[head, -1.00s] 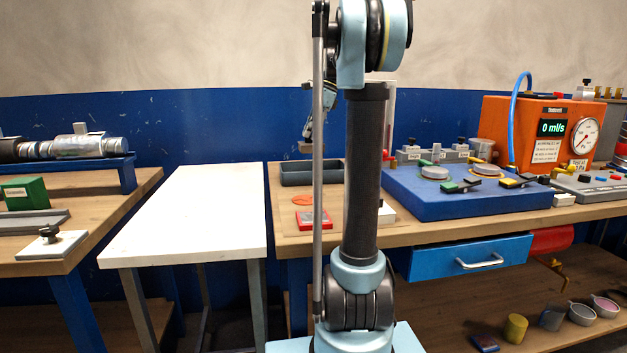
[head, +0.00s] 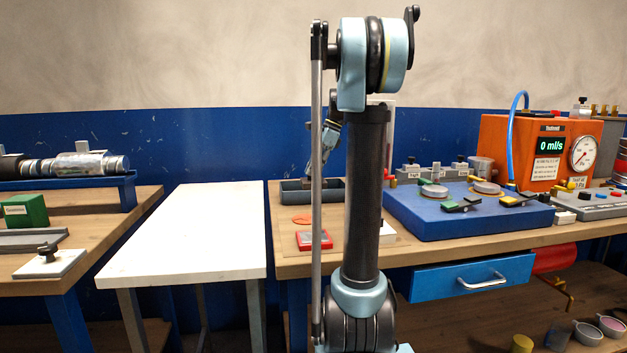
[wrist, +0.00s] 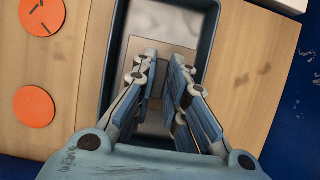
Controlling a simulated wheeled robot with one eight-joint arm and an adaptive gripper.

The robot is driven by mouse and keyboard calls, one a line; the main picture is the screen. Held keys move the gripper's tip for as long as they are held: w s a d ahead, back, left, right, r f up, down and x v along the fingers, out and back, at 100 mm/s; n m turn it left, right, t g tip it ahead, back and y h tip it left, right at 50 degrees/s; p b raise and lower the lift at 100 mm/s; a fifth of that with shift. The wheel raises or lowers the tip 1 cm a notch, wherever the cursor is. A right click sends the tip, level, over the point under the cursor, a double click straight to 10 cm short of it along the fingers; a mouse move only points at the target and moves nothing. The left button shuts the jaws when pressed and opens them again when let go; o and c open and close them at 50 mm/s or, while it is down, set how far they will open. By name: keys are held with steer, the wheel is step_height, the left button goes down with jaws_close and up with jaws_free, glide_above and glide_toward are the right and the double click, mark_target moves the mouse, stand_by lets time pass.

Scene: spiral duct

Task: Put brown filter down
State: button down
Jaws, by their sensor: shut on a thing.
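My gripper (wrist: 164,56) points down into the grey tray (wrist: 112,50) on the workbench. It is shut on the brown filter (wrist: 160,70), which shows as a flat brownish-grey piece between and beyond the fingertips in the wrist view. In the head view the gripper is partly hidden behind my own arm, at the level of the rim of the tray (head: 291,194). I cannot tell whether the filter touches the tray floor.
Two orange discs (wrist: 41,14) (wrist: 35,106) lie beside the tray. A red-framed device (head: 314,240) lies in front of it. A blue test plate (head: 465,215) and an orange flow meter (head: 520,150) stand to the right. The white table (head: 190,235) at left is bare.

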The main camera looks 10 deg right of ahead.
mark_target(314, 180)
steer(key=shift+f, duration=1.45)
steer(key=c, duration=1.6)
jaws_free()
steer(key=shift+f, duration=0.1)
steer(key=v, duration=1.2)
steer(key=shift+s, duration=0.1)
